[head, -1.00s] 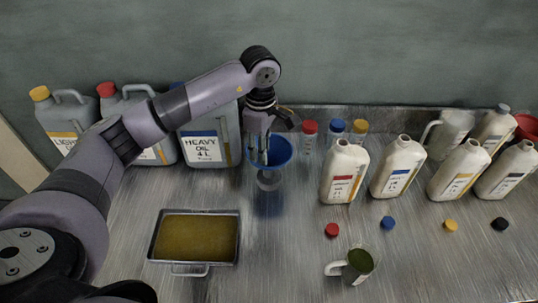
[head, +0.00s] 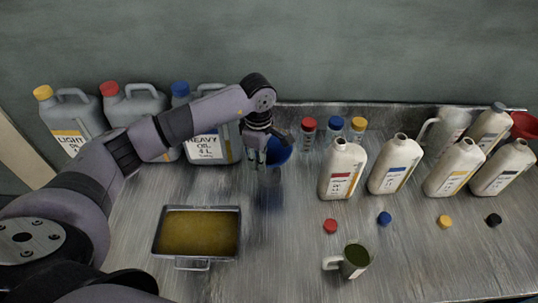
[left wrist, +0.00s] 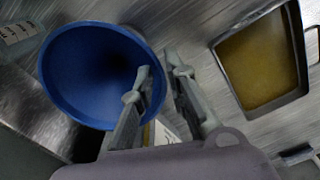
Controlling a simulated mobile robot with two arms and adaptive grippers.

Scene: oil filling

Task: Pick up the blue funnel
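The blue funnel (head: 279,151) stands at the back middle of the metal bench, partly hidden by my left gripper in the head view. In the left wrist view the funnel (left wrist: 85,75) shows its wide round mouth from above. My left gripper (head: 256,155) is at the left side of the funnel's mouth. In the left wrist view, the fingers of my left gripper (left wrist: 160,68) are apart with a narrow gap. One finger overlaps the inside of the mouth and the other is just beyond the rim. Contact with the rim cannot be told. My right gripper is not in view.
Large grey oil cans (head: 211,147) stand close behind and left. A tray of oil (head: 197,263) lies in front left. Several white bottles (head: 342,168) stand to the right, with loose caps (head: 330,226) and a mug (head: 354,260) in front. Small capped bottles (head: 308,130) stand behind right.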

